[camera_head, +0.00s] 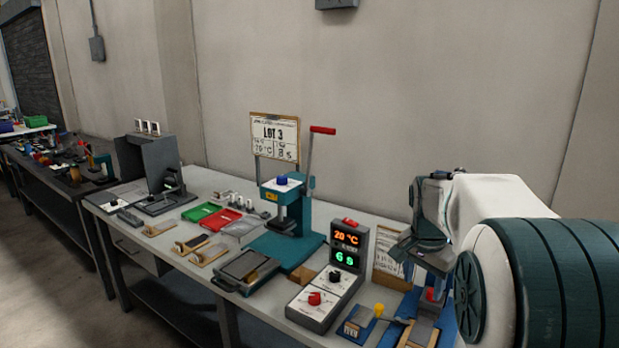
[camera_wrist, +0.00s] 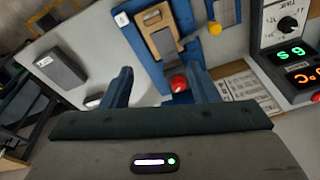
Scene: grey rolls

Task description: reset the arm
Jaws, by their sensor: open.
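My gripper (camera_wrist: 158,90) shows in the wrist view with its two dark blue fingers spread apart. It is open and nothing is between the fingers. A red knob (camera_wrist: 179,83) on a blue base shows beyond the gap. In the head view my white and teal arm enters from the right. The gripper end hangs over the right part of the workbench (camera_head: 212,180), above a blue fixture (camera_head: 447,322); its fingertips are hard to make out there.
A control box (camera_head: 322,300) with lit displays stands left of my gripper. A teal press (camera_head: 290,225) with a red-handled lever stands further left, before a LOT 3 board (camera_head: 274,138). Green (camera_head: 201,212) and red (camera_head: 220,219) trays lie beyond. A yellow knob (camera_head: 379,309) stands near the front edge.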

